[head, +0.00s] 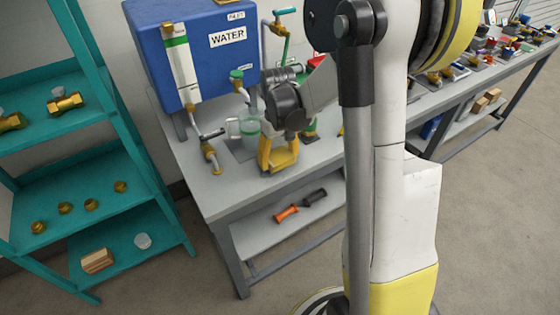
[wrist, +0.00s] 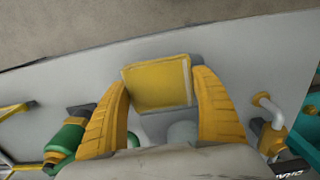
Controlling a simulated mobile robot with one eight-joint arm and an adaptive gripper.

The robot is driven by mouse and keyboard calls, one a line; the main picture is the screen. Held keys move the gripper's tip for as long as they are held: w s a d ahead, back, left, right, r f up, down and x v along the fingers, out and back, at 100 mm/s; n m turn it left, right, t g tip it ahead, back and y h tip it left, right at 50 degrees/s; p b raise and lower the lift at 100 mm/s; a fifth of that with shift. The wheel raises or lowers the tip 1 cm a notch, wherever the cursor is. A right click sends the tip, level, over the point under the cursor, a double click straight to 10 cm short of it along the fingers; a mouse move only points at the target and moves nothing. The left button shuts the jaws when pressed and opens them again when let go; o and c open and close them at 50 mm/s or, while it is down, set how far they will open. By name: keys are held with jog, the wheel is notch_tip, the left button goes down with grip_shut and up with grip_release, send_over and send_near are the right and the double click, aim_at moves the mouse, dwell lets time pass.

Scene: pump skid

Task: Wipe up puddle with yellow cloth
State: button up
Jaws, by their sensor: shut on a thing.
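The yellow cloth (wrist: 157,83) is a flat, squarish pad between the two yellow fingers of my gripper (wrist: 160,90) in the wrist view. The fingers are shut on it, one on each side. In the head view my gripper (head: 278,156) points down over the grey bench (head: 228,192), in front of the blue water tank, and the cloth (head: 284,158) shows low between the fingers. The cloth is at or just above the bench top; I cannot tell if it touches. No puddle can be made out clearly; the cloth and fingers hide part of the bench.
A blue water tank (head: 195,60) stands behind. A clear jug (head: 246,126) is close left of my gripper, and a brass valve with pipe (head: 210,155) is farther left. A green fitting (wrist: 68,140) is near the fingers. Teal shelves (head: 105,160) stand at left.

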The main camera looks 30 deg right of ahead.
aim_at(277, 156)
jog(key=shift+s+a+r+p, duration=0.15)
jog(key=shift+r+p, duration=0.1)
jog(key=shift+r, duration=0.3)
jog(key=shift+w+a+r+p, duration=0.15)
jog(key=shift+r+p, duration=0.1)
jog(key=shift+r, duration=0.3)
jog(key=shift+s+r+p, duration=0.1)
jog(key=shift+r+p, duration=1.4)
jog(key=shift+r, duration=0.65)
